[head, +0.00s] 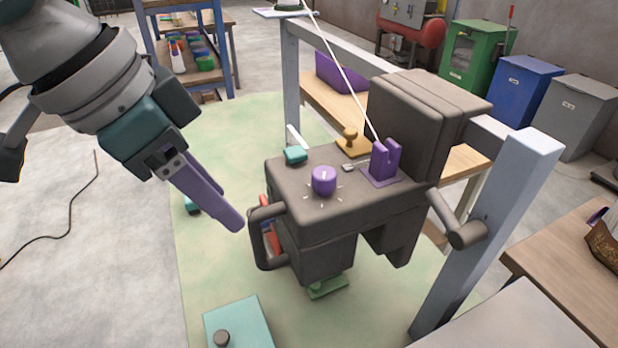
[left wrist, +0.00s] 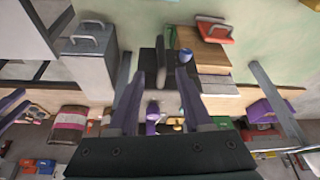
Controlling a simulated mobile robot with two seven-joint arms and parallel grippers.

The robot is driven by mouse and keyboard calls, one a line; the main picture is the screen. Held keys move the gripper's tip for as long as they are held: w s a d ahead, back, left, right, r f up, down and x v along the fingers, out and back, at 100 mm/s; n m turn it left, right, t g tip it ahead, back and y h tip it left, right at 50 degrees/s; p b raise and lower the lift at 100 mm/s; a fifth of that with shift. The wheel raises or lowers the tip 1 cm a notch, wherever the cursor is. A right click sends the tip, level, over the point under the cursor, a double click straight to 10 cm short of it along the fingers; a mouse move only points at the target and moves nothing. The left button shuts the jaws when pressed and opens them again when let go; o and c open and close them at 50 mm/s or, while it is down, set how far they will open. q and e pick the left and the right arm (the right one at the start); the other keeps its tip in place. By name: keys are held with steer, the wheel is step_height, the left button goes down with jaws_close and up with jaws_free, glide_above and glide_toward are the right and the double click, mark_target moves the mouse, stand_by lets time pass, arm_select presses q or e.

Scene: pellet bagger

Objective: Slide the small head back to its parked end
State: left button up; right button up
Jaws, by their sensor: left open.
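The small head (head: 310,215) is a dark grey-brown machine body on a rail between two pale posts. It carries a purple knob (head: 323,181), a purple slotted piece (head: 384,163) with a pale thread running up from it, and a dark loop handle (head: 262,238) at its left end. My left gripper (head: 229,208) is open and empty, just left of the handle and apart from it. Its purple fingers also show in the left wrist view (left wrist: 160,85), with dark shapes beyond them that I cannot tell for sure. My right gripper is not in view.
A near post (head: 490,235) stands right of the head, with a dark bar end (head: 466,232) beside it. A wooden bench (head: 575,265) is at right. A teal box (head: 240,322) stands low in front.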

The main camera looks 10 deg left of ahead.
mark_target(261, 261)
arm_select(q)
steer(key=x, duration=0.9)
steer(key=shift+w+f, duration=0.1)
steer(key=shift+f, duration=0.25)
jaws_close()
stand_by(1.0)
